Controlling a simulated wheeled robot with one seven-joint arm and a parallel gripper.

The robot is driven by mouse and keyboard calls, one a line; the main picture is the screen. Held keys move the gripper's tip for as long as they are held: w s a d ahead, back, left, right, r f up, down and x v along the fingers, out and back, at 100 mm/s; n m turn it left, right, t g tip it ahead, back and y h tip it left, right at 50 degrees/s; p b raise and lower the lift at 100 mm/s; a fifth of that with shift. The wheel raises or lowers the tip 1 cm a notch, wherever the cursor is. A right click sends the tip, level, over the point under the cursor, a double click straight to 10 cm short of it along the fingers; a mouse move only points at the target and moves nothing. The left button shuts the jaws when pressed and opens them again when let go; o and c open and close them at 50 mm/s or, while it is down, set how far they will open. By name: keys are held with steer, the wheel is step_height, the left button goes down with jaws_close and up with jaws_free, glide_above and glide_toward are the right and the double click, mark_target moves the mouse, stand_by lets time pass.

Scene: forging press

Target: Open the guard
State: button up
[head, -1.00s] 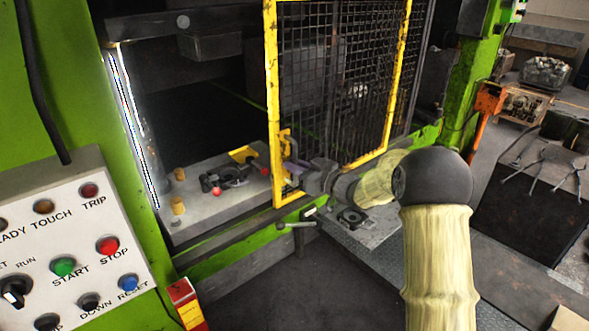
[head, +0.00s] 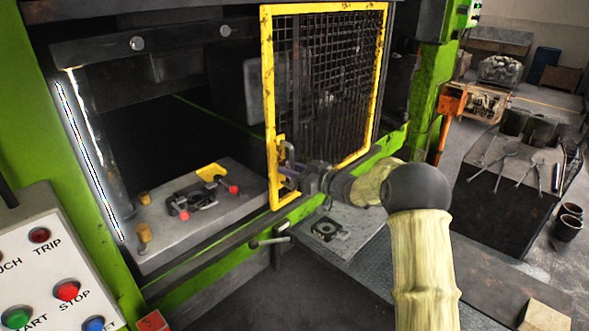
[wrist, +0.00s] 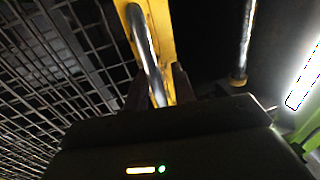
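The guard (head: 325,85) is a yellow-framed black mesh panel across the right part of the press opening. The left part of the opening is uncovered. Its upright metal handle (head: 287,155) is on the lower left of the frame. My gripper (head: 289,174) is at this handle, with my arm reaching in from the right. In the wrist view the shiny handle bar (wrist: 147,55) runs down between the two dark fingers of my gripper (wrist: 159,90), which appear shut around it. The contact itself is partly hidden by the gripper body.
A grey die bed (head: 215,215) with red-knobbed clamps shows left of the guard. A button panel (head: 50,265) stands at lower left. A lever (head: 268,241) sticks out below the green sill. A dark tool bench (head: 510,195) and orange post (head: 447,115) are at right.

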steer(key=shift+s+a, duration=0.15)
steer(key=shift+a, duration=0.1)
steer(key=shift+d, duration=0.1)
steer(key=shift+d, duration=0.2)
steer(key=b+v, duration=0.6)
steer(key=v, duration=1.1)
steer(key=shift+s, duration=0.1)
